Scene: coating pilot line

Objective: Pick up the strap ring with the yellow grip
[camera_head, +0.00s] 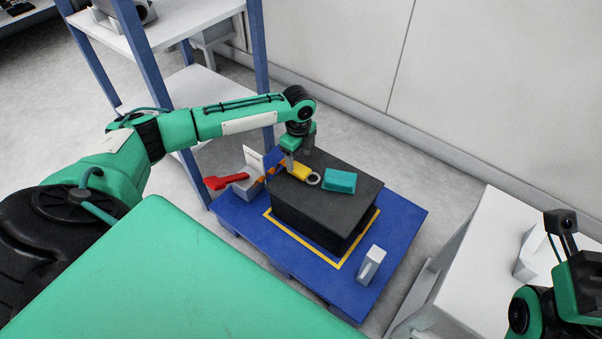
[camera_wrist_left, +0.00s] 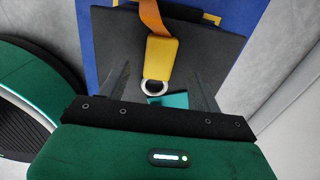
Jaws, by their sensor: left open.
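The strap ring is a pale metal ring (camera_head: 314,179) on a yellow grip (camera_head: 303,172), lying on top of a black box (camera_head: 335,190). In the left wrist view, the yellow grip (camera_wrist_left: 162,60) runs up to an orange strap (camera_wrist_left: 152,17), and the ring (camera_wrist_left: 154,87) sits at its lower end. My left gripper (camera_head: 297,158) is open above the box, close to the yellow grip. In the wrist view its two fingers stand apart, one on each side of the grip and ring, with nothing between them held.
A teal block (camera_head: 339,181) lies on the box right beside the ring. A red-handled part (camera_head: 225,182) and a white block (camera_head: 371,265) are on the blue platform (camera_head: 397,242). A blue-posted shelf (camera_head: 215,97) stands behind my left arm. A white table (camera_head: 485,245) is at right.

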